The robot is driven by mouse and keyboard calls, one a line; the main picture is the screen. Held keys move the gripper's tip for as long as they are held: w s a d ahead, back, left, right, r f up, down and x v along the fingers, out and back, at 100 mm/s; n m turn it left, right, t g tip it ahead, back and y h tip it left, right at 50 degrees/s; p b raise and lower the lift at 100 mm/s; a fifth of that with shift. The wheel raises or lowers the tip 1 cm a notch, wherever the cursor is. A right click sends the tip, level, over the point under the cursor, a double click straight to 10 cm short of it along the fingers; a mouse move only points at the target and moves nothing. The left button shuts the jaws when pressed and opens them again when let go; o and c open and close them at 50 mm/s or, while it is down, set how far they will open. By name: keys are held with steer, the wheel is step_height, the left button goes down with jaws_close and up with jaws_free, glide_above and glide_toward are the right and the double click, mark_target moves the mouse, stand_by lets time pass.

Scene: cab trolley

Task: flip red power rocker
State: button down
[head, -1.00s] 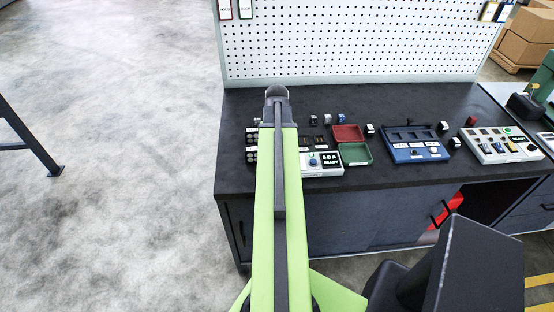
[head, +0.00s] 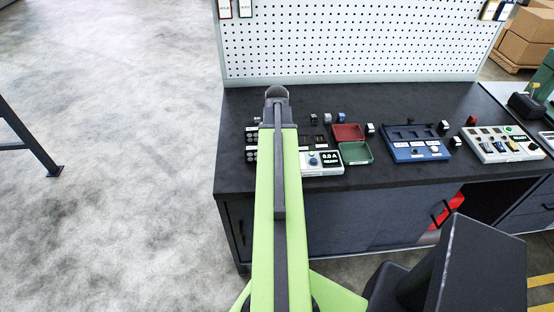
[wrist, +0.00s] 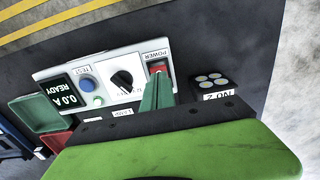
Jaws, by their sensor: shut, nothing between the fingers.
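The red power rocker (wrist: 157,67) shows in the wrist view under a POWER label, at one end of a white test panel (wrist: 104,60). The panel also carries a black rotary knob (wrist: 122,79), a blue TEST button (wrist: 86,85) and a display reading "0.0 A READY" (wrist: 64,93). My gripper (wrist: 158,78) is shut and empty, its green fingers ending right at the rocker and covering part of it. I cannot tell whether they touch it. In the head view, the panel (head: 322,170) shows beside my arm, which hides the rocker and my gripper.
A black block with round buttons (wrist: 210,83) sits beside the panel in the wrist view. Red (head: 347,132) and green (head: 356,153) trays, a blue panel (head: 415,153) and a white panel (head: 502,155) stand rightward on the dark bench. A pegboard (head: 360,40) rises behind.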

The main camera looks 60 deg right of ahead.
steer(key=shift+f+b, duration=0.85)
steer(key=shift+f, duration=0.05)
step_height(320, 180, up, 7)
steer(key=p, duration=0.7)
stand_by(0.4)
steer(key=w+a+f+n+b, duration=0.2)
steer(key=w+a+n, duration=0.3)
steer(key=w+a, duration=1.35)
steer(key=w+a+f+n+b, duration=0.1)
steer(key=a+n, duration=0.2)
steer(key=a, duration=1.2)
steer(key=w+a+f+n+b, duration=0.1)
steer(key=w+a+n, duration=0.1)
steer(key=a, duration=1.4)
steer(key=shift+a+f+n, duration=0.15)
steer(key=shift+n, duration=0.35)
